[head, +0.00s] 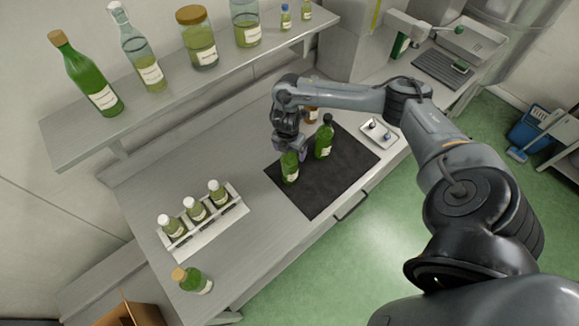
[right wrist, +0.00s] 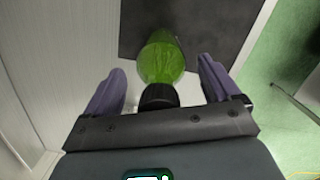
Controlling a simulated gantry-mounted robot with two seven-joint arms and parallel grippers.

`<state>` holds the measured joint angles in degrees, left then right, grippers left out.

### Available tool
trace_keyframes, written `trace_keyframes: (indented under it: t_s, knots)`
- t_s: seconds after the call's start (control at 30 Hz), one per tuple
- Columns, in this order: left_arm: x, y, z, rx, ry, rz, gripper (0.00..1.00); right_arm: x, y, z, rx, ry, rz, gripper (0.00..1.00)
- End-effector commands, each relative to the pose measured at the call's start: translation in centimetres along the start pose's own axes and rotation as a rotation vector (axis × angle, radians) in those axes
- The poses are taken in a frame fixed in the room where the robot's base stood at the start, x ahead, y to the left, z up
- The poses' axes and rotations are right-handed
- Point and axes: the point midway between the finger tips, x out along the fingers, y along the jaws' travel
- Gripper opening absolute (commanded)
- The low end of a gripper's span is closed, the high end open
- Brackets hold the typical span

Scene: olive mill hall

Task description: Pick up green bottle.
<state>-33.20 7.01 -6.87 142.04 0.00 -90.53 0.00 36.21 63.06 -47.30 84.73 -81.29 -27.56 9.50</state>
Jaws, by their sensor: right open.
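A green bottle (head: 290,168) with a pale label stands upright at the left side of the dark mat, directly under my right gripper (head: 290,147). The gripper hides its top in the head view. In the right wrist view the green bottle (right wrist: 161,58) shows its round body and black cap between the two purple fingers (right wrist: 160,88). The fingers are spread, with a gap on each side of the cap. A second green bottle (head: 324,139) with a black top stands just right of the gripper. My left gripper is not in view.
The dark mat (head: 325,182) is bare in front. A small tray (head: 379,132) lies right. A shelf (head: 160,113) overhangs the back.

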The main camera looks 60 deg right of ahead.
Motion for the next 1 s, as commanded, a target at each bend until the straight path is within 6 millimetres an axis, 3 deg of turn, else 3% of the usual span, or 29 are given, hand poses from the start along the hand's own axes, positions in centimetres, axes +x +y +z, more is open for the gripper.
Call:
trace_keyframes:
  t_s: [0.17,0.6,1.0]
  knots:
    - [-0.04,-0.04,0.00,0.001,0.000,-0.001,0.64,0.00,0.01,-0.02,0.000,0.000,0.000,0.90]
    - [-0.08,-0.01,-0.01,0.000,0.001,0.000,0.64,-0.15,0.10,0.01,0.000,0.000,0.003,0.26]
    - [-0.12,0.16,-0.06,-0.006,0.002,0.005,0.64,-0.54,0.14,0.05,-0.001,0.000,0.004,0.25]
